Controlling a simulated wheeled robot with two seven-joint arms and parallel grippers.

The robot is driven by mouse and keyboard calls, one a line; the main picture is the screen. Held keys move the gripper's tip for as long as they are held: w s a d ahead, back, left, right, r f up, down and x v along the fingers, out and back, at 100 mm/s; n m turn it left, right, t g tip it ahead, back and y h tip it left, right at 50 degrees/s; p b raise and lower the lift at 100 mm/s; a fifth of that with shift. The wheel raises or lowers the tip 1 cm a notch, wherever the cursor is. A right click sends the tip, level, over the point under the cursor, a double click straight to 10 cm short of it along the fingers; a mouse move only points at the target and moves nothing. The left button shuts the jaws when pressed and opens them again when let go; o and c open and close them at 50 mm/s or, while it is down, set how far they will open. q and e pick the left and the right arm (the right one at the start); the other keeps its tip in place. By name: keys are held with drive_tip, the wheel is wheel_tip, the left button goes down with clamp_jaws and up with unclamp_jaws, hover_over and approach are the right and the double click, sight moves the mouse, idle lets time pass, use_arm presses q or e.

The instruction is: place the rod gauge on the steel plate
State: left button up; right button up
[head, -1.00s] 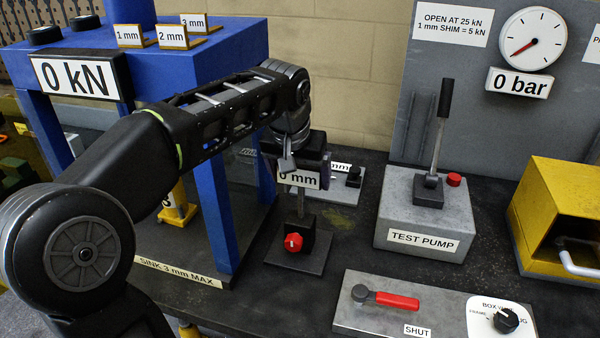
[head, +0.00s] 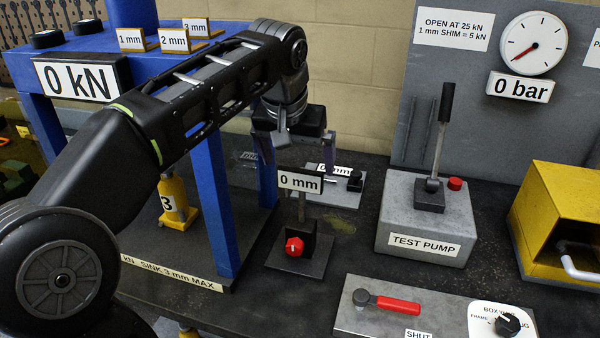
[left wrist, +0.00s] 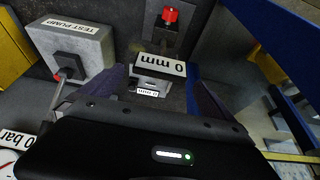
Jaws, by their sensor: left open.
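What looks like the rod gauge (head: 299,180) is a post on a black block with a red knob and a "0 mm" sign. It stands upright on a dark plate (head: 312,266), perhaps the steel plate, right of the blue frame. Its sign also shows in the left wrist view (left wrist: 160,66). My left gripper (head: 298,168) is open, with its fingers pointing down behind the sign in the head view. In the left wrist view the sign appears beyond the open fingers (left wrist: 155,82); I see no grip on it. My right gripper is not in view.
A grey plate (head: 345,200) with a second "0 mm" label lies behind the gauge. The blue frame (head: 212,205) and a yellow jack (head: 176,203) stand left. The test pump (head: 422,220) and a red-handled valve plate (head: 370,325) are right and in front.

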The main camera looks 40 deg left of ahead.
use_arm(q)
drive_tip(key=p+v, duration=0.1)
drive_tip(key=v, duration=0.4)
drive_tip(key=shift+p, duration=0.3)
drive_tip(key=shift+f, duration=0.1)
